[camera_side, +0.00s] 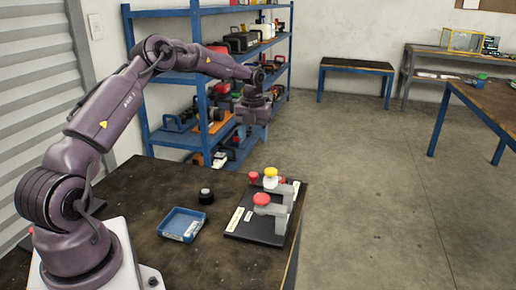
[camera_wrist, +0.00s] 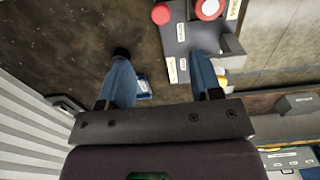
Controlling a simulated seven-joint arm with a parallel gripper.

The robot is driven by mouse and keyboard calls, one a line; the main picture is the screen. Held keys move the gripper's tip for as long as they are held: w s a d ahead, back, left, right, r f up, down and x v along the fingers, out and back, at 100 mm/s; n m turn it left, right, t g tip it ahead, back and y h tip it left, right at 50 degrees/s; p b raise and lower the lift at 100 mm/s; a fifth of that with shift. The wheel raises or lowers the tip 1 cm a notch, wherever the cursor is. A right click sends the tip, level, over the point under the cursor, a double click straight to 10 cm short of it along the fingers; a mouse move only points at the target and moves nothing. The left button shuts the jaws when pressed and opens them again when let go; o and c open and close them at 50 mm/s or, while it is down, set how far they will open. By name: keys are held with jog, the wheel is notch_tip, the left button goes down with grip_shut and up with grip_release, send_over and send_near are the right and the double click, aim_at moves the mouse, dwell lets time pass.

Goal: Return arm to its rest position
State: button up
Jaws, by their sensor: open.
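My gripper (camera_side: 252,112) hangs at the end of my raised arm, well above the bench and in front of the blue shelf in the side view. Its two blue fingers stand apart with nothing between them in the wrist view (camera_wrist: 161,65). Below it on the bench sits a black board (camera_side: 248,227) with grey brackets and red and yellow round caps. The board also shows in the wrist view (camera_wrist: 178,38), partly hidden by the right finger.
A shallow blue tray (camera_side: 181,223) and a small black round object (camera_side: 206,196) sit on the dark workbench (camera_side: 135,190), left of the board. The blue shelf unit (camera_side: 145,75) with tools stands behind my arm. The floor (camera_side: 380,190) right of the bench is clear.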

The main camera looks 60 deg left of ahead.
jog(key=s+d+r+n+t, duration=0.2)
jog(key=s+d+r+n, duration=0.7)
jog(key=s+d+n, duration=0.4)
jog(key=s+d+r+n+t, duration=0.3)
jog(key=s+d+r+n, duration=0.6)
jog(key=s+d+n, duration=0.4)
jog(key=shift+s+d+n+t, duration=0.3)
jog(key=shift+s+d+n, duration=0.15)
jog(key=shift+d, duration=0.45)
